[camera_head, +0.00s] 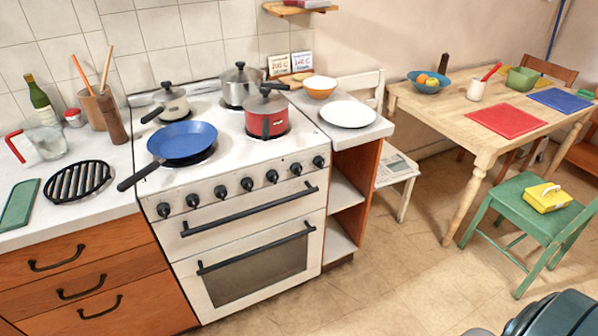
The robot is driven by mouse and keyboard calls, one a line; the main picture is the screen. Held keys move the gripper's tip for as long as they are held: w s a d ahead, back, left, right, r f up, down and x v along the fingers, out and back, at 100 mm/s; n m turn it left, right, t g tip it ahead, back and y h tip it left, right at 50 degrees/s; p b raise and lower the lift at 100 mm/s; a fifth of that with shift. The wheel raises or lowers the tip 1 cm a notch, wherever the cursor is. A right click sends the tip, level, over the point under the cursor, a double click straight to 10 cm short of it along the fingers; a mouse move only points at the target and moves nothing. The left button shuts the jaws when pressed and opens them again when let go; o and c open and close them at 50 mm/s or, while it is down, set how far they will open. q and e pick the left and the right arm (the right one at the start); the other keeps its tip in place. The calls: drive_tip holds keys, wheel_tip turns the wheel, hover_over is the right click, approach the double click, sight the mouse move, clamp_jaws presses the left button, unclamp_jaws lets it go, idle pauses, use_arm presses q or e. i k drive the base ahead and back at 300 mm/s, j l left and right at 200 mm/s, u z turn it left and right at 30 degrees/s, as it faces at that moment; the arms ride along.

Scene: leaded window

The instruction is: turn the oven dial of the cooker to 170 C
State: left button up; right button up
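The white cooker (190,272) stands between the wooden drawer unit and a small open-shelved cabinet. Several black dials run along its front panel, from the leftmost dial (163,209) through a middle dial (246,184) to the rightmost dial (318,161). I cannot tell which one is the oven dial, and their markings are too small to read. The oven door (256,270) below is shut, with a dark handle across its top. Neither of my grippers is in view.
A blue pan (183,140) sits on the hob, its handle (139,176) sticking out over the front left edge. The floor (350,285) before the cooker is clear. A green chair (530,218) stands right.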

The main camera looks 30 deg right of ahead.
sight(297, 168)
drive_tip(key=l+z, duration=0.15)
drive_tip(key=z, duration=0.25)
drive_tip(key=l+z, duration=0.15)
drive_tip(key=z, duration=0.3)
